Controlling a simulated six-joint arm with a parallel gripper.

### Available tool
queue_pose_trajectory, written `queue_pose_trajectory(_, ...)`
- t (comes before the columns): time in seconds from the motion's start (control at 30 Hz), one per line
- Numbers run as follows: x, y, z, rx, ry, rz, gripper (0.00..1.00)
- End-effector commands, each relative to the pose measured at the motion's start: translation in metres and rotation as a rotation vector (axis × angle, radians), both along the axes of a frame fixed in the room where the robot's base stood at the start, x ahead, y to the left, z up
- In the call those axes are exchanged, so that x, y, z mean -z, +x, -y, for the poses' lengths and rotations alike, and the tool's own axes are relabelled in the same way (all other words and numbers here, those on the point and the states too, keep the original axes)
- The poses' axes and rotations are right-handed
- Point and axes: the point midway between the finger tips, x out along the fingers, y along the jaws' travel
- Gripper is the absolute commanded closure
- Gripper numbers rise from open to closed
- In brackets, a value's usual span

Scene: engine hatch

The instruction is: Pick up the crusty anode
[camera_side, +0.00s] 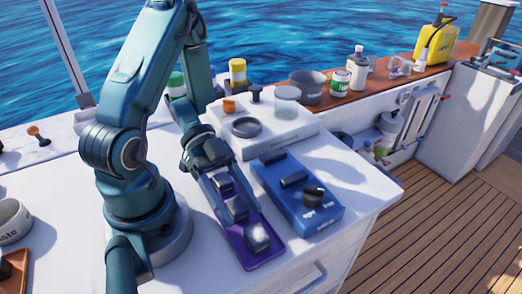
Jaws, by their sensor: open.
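A long purple tray (272,251) lies on the white counter and holds several dark grey blocks in a row. The block at its near end (257,237) has a pale, whitish patch on top and looks like the crusty anode. A smoother dark block (237,209) sits in the middle of the tray. My gripper (224,190) is open, reaching down over the far end of the tray, short of the whitish block. Its fingers partly hide the far block, and I cannot tell whether they touch it.
A blue tray (328,222) with dark parts and small pale pieces lies just right of the purple one. Behind stands a white raised block (285,137) with a dark ring (246,127) and a clear jar (286,101). The counter's right front corner is clear.

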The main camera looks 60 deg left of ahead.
Motion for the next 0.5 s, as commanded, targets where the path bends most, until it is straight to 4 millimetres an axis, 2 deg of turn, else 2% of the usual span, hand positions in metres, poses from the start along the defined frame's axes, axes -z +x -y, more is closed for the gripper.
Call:
queue_pose_trajectory(0.3,0.016,0.003,0.032,0.003,-0.001,-0.001,0.32)
queue_pose_trajectory(0.5,0.021,0.005,0.042,-0.001,0.004,0.001,0.32)
